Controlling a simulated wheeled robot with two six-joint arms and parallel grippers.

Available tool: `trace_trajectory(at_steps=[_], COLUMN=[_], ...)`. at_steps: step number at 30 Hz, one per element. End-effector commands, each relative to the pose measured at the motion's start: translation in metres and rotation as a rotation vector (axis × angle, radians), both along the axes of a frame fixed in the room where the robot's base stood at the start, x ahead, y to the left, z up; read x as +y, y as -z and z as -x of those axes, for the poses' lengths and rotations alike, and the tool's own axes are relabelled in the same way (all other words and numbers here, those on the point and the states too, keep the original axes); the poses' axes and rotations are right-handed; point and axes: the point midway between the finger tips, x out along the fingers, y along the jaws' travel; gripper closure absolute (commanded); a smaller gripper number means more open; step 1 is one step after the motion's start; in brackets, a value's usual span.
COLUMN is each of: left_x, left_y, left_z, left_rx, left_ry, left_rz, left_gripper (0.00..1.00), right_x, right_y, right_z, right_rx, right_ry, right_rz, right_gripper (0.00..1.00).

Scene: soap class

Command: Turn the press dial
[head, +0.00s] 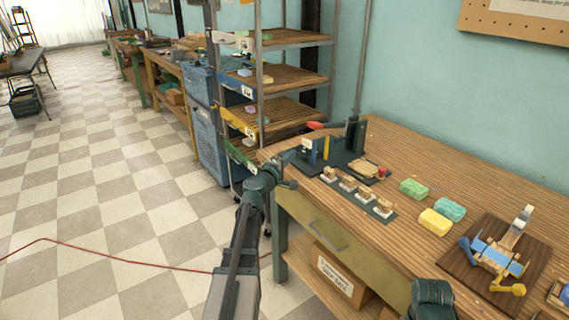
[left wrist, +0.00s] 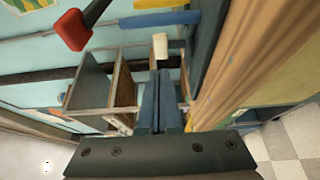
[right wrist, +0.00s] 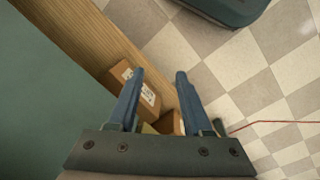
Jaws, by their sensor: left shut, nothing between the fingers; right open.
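The press (head: 354,136) stands at the far left end of the wooden table, with a dark column and base, a red-ended lever (head: 315,125), and blue and yellow upright parts. A small white part shows at its left side; I cannot tell for sure which part is the dial. In the left wrist view the red lever end (left wrist: 73,30), blue and yellow bars and a white piece (left wrist: 160,47) show beyond the fingertips. My left gripper (left wrist: 160,75) is shut and empty, near the table's left edge, apart from the press. My right gripper (right wrist: 158,75) is open and empty.
A row of small stamps (head: 355,191) lies before the press. Green and yellow soaps (head: 435,222) and a wooden board (head: 480,255) with a blue-and-yellow device are to the right. A shelf rack (head: 290,85) stands behind left. A cardboard box (head: 338,273) sits under the table.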

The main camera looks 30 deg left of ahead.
Motion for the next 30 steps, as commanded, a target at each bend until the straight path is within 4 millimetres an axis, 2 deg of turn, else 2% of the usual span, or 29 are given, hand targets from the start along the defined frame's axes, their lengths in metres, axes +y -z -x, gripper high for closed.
trace_trajectory(at_steps=[1, 4, 6, 12, 26, 30], left_x=[0.002, 0.002, -0.014, -0.032, -0.037, -0.045], left_y=[0.0, 0.0, 0.0, 0.0, 0.0, 0.0], left_z=[-0.015, -0.03, -0.028, -0.034, -0.036, -0.04], left_rx=[0.0, 0.0, 0.0, 0.0, 0.0, 0.0], left_ry=[0.002, 0.002, 0.004, 0.001, 0.0, 0.003], left_rz=[0.0, 0.0, 0.0, 0.0, 0.0, 0.0], left_gripper=[1.0, 1.0, 1.0, 1.0, 1.0, 1.0], right_x=[0.0, 0.0, 0.0, 0.0, 0.0, 0.0], right_y=[0.0, 0.0, 0.0, 0.0, 0.0, 0.0], right_z=[0.0, 0.0, 0.0, 0.0, 0.0, 0.0], right_rx=[0.0, 0.0, 0.0, 0.0, 0.0, 0.0], right_ry=[0.0, 0.0, 0.0, 0.0, 0.0, 0.0], right_rz=[0.0, 0.0, 0.0, 0.0, 0.0, 0.0], right_gripper=[0.5, 0.5, 0.5, 0.5, 0.5, 0.5])
